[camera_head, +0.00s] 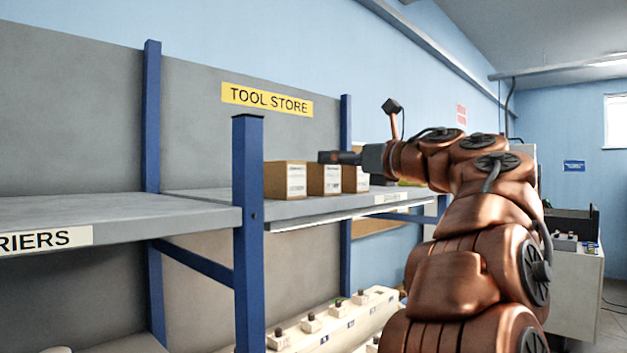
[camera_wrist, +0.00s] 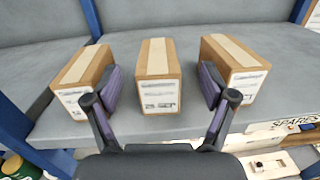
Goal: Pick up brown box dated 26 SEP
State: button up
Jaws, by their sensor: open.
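Three brown cardboard boxes with pale tape and white labels stand in a row on the grey shelf (camera_wrist: 215,30). In the wrist view they are the left box (camera_wrist: 84,72), the middle box (camera_wrist: 158,75) and the right box (camera_wrist: 233,70). The middle label's bottom line looks like a date in the mid 20s, probably SEP, but it is blurred; the other dates are unreadable. My gripper (camera_wrist: 160,84) is open, its fingers spread either side of the middle box, in the gaps between boxes. In the head view my gripper (camera_head: 332,157) is by the box tops.
A blue shelf post (camera_head: 249,240) stands in front, left of the boxes. A yellow TOOL STORE sign (camera_head: 267,99) hangs behind. A lower rack (camera_head: 335,322) holds several small items. The shelf left of the post is bare.

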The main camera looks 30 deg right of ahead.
aim_at(314, 163)
jog(key=shift+f, duration=0.35)
jog(key=shift+w+f, duration=0.1)
jog(key=shift+w, duration=0.05)
jog(key=w+p, duration=0.1)
jog(key=w, duration=0.1)
jog(key=w+a+p, duration=0.1)
jog(key=w, duration=0.1)
jog(key=w+p, duration=0.1)
jog(key=w, duration=0.1)
jog(key=shift+w+a+r+p, duration=0.2)
jog(key=shift+a+r+p, duration=0.1)
jog(key=shift+p, duration=0.1)
jog(key=shift+w+f, duration=0.2)
jog(key=shift+w, duration=0.2)
jog(key=shift+c, duration=0.2)
jog(key=c, duration=1.3)
jog(key=shift+r, duration=0.1)
